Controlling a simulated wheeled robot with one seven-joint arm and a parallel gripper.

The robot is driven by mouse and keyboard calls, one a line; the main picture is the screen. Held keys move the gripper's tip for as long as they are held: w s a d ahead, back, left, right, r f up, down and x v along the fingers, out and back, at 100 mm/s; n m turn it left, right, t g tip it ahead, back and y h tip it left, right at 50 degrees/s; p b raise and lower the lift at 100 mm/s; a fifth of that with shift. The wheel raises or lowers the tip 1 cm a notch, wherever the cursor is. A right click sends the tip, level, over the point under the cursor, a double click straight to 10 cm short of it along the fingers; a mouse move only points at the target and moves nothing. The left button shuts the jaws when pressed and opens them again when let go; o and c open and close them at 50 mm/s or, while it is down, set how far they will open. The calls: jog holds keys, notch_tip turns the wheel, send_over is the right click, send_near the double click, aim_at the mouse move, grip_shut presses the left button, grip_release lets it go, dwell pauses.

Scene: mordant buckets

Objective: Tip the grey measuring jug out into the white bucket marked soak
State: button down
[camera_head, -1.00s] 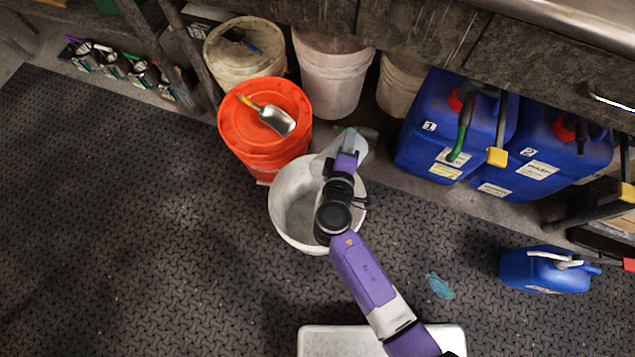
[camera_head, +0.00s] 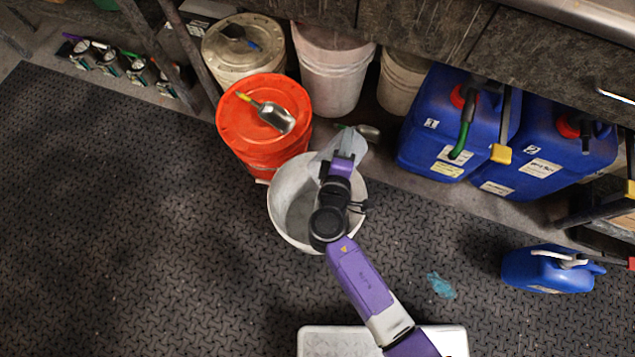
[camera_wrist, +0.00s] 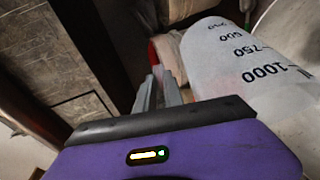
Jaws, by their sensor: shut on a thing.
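The grey measuring jug (camera_head: 326,152) is in my gripper (camera_head: 343,150), over the far side of the white bucket (camera_head: 283,213). In the wrist view the jug (camera_wrist: 235,62) shows black marks including 500, 750 and 1000, and it looks tilted. My gripper's fingers (camera_wrist: 157,92) are shut beside it; the exact grip on its handle is hard to see. The bucket stands on the mat, partly covered by my arm. Its inside looks grey, and I cannot tell whether liquid is in it. No soak label shows.
An orange bucket (camera_head: 240,143) with a metal scoop (camera_head: 272,115) on its lid stands close behind left. Pale buckets (camera_head: 332,75) and large blue jerrycans (camera_head: 432,130) line the back under the bench. The left mat is clear.

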jog(key=shift+s+a+t+b, duration=0.25)
jog(key=shift+s+t+b, duration=0.1)
jog(key=shift+b, duration=0.25)
